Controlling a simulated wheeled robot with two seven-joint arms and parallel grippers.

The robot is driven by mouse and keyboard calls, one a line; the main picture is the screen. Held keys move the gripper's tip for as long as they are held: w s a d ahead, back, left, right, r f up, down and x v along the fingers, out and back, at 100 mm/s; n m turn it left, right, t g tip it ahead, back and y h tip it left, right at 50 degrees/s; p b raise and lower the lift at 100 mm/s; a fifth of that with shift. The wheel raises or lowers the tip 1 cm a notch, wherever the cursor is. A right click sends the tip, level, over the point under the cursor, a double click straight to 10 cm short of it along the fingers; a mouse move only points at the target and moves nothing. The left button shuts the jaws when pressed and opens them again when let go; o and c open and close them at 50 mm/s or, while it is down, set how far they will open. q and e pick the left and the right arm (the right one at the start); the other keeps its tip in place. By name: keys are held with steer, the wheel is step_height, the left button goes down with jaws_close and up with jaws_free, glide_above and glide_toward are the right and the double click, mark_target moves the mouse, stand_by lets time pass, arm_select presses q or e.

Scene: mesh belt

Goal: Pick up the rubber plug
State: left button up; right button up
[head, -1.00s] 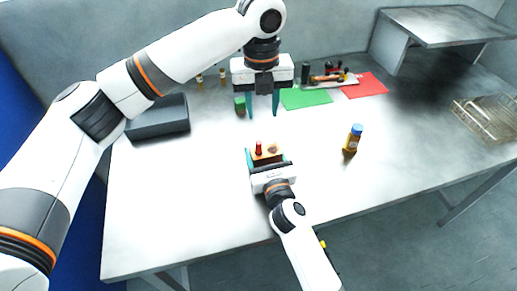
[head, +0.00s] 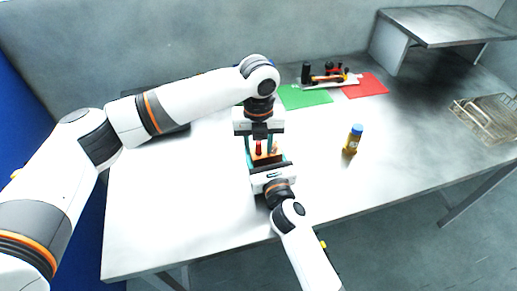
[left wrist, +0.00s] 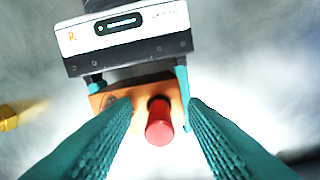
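The red rubber plug (head: 258,147) stands in an orange block (head: 266,157). Both also show in the left wrist view, the plug (left wrist: 159,122) and the block (left wrist: 137,93). My right gripper (head: 266,163) comes from the table's front side, with its teal fingers on either side of the block, and it appears to hold it. Part of the block is hidden behind the left fingers.
A bottle with a blue cap (head: 353,139) stands to the right. A green mat (head: 305,97), a red mat (head: 366,86) and several tools (head: 328,77) lie at the back. A wire basket (head: 488,118) is far right. The table's front left is clear.

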arm_select(q)
jaws_close()
stand_by(0.3)
step_height(320, 180, up, 10)
stand_by(0.4)
arm_select(e)
steer(key=o, duration=1.1)
steer(key=shift+o, duration=0.2)
steer(key=shift+s, duration=0.1)
